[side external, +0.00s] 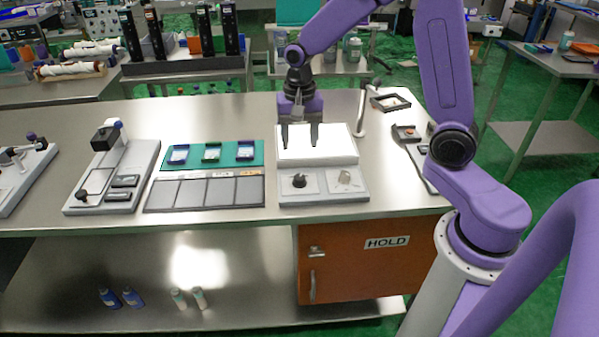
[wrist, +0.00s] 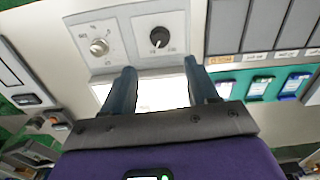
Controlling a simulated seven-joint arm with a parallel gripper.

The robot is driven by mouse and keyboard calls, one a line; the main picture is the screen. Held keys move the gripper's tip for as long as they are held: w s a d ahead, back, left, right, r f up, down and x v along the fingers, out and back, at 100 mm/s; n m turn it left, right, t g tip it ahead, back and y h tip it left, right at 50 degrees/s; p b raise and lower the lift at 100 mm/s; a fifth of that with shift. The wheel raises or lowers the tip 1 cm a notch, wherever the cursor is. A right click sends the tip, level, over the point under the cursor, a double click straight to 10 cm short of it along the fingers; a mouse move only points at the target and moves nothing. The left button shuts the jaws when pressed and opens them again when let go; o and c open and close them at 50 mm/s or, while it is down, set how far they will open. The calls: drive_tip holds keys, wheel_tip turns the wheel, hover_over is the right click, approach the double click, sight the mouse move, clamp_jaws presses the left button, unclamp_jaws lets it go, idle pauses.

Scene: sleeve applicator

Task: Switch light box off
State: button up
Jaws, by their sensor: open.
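The light box (side external: 358,151) stands near the table's front edge, with a bright white top panel that looks lit. Its grey front control strip carries a black round knob (side external: 299,181) on the left and a silver knob (side external: 345,178) on the right. In the wrist view the silver knob (wrist: 98,46) is on the left and the black knob (wrist: 159,37) on the right; their small labels are too blurred to read. My gripper (side external: 300,143) is open and empty, pointing down over the white panel, behind the knobs. It shows in the wrist view (wrist: 160,66) too, touching neither knob.
Left of the light box lie a grey sectioned mat (side external: 205,193) and a green tray (side external: 236,153) with small coloured frames. A grey fixture (side external: 115,178) stands farther left. A thin upright post (side external: 360,113) and a dark frame (side external: 391,101) are behind on the right.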

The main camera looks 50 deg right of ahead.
sight(299, 176)
wheel_tip(299, 176, down, 11)
drive_tip(key=shift+r, duration=0.2)
idle(0.4)
drive_tip(key=c, duration=1)
